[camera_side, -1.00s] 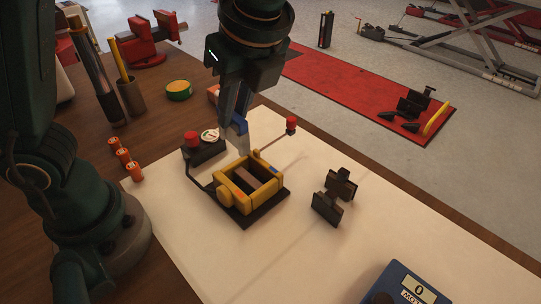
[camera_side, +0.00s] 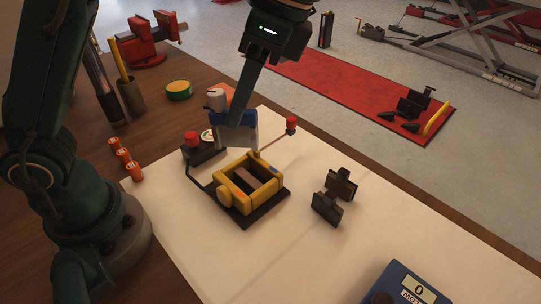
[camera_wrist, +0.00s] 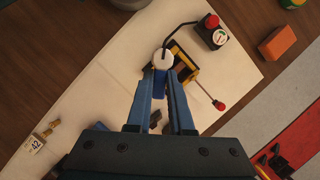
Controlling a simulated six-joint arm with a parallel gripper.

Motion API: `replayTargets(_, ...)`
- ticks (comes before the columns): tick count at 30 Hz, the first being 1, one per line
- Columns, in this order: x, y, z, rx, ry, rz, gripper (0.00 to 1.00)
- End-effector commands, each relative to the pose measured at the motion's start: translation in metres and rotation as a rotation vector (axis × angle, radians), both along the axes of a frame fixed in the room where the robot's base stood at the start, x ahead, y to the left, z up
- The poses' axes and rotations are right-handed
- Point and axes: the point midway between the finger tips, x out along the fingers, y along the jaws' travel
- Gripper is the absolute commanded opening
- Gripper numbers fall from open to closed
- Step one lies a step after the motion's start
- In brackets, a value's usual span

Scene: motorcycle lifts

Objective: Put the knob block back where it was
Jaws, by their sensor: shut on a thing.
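The knob block has a blue body (camera_side: 214,117) and a pale round knob (camera_side: 214,98); in the wrist view its knob (camera_wrist: 163,59) shows at the fingertips. My gripper (camera_side: 237,138) is shut on it, with the blue body between the two fingers (camera_wrist: 160,82). The block is held beside the far side of the yellow frame (camera_side: 224,203), which stands on a dark base plate. The frame's middle is open. I cannot tell whether block or fingers touch the frame.
A pump box with a red button (camera_side: 192,139) and gauge stands left of the block. A red-tipped lever (camera_side: 291,125) rises right of it. Dark clamp pieces (camera_side: 327,208) and a blue scale (camera_side: 398,290) lie right on the white sheet. An orange block (camera_wrist: 278,42) is behind.

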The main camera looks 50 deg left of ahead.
Motion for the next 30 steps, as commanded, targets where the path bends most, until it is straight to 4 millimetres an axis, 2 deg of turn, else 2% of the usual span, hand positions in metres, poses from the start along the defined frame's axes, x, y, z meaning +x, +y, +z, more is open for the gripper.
replayTargets(6,0.007,-0.011,-0.015,0.003,0.019,0.456,0.0)
replayTargets(12,0.013,-0.012,-0.03,0.006,0.025,0.775,0.0)
replayTargets(17,0.018,-0.006,-0.042,0.003,0.022,0.845,0.0)
replayTargets(20,0.017,-0.011,-0.048,0.003,0.022,0.851,0.0)
replayTargets(30,-0.004,-0.078,-0.09,0.006,0.022,0.845,0.0)
